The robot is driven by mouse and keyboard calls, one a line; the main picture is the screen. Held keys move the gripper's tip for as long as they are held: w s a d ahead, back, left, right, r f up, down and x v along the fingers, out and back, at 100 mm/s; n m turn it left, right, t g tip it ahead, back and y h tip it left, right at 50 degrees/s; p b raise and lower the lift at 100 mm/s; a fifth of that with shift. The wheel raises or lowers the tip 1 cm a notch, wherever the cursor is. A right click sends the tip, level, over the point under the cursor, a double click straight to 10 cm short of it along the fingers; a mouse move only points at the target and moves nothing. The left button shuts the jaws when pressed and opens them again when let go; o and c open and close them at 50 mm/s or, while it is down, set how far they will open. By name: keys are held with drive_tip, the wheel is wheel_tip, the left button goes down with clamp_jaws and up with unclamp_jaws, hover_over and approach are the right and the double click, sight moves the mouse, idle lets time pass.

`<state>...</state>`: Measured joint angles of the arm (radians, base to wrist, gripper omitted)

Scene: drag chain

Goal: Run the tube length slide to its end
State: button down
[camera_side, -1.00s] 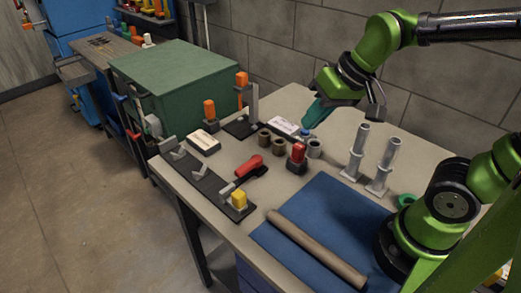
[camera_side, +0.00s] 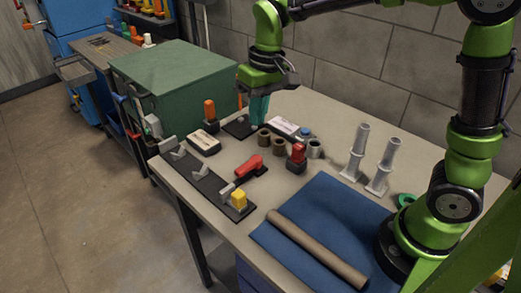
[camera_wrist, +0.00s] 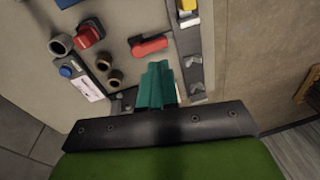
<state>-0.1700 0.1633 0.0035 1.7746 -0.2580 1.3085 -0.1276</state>
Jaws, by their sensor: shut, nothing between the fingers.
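A long dark rail (camera_side: 205,182) lies along the table's left edge, with grey V-shaped supports and a yellow-topped block (camera_side: 239,201) at its near end. The rail (camera_wrist: 194,48) and yellow block (camera_wrist: 187,5) also show in the wrist view. I cannot tell whether this rail or the upright orange-handled device is the tube length slide. The fingers (camera_wrist: 155,68) also show in the wrist view.
A red-handled tool (camera_side: 249,166) lies beside the rail. Brown rings (camera_side: 264,138), a red-knobbed block (camera_side: 297,155) and a blue button (camera_side: 304,132) stand mid-table. A brown tube (camera_side: 315,248) lies on the blue mat (camera_side: 335,205). Two grey posts (camera_side: 356,152) stand at right.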

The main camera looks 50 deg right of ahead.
sight(232, 186)
drive_tip(key=shift+w+a+f+n+g+h, duration=0.65)
drive_tip(key=shift+w+a+f+g, duration=2.2)
drive_tip(key=shift+w+a, duration=1.3)
drive_tip(key=x, duration=0.5)
drive_tip(key=w+d+x, duration=0.1)
drive_tip(key=x, duration=0.2)
drive_tip(key=shift+s+f, duration=0.15)
drive_tip(key=shift+f, duration=0.3)
drive_tip(key=s, duration=0.2)
drive_tip(key=shift+s+f, duration=0.35)
drive_tip(key=shift+s, duration=0.75)
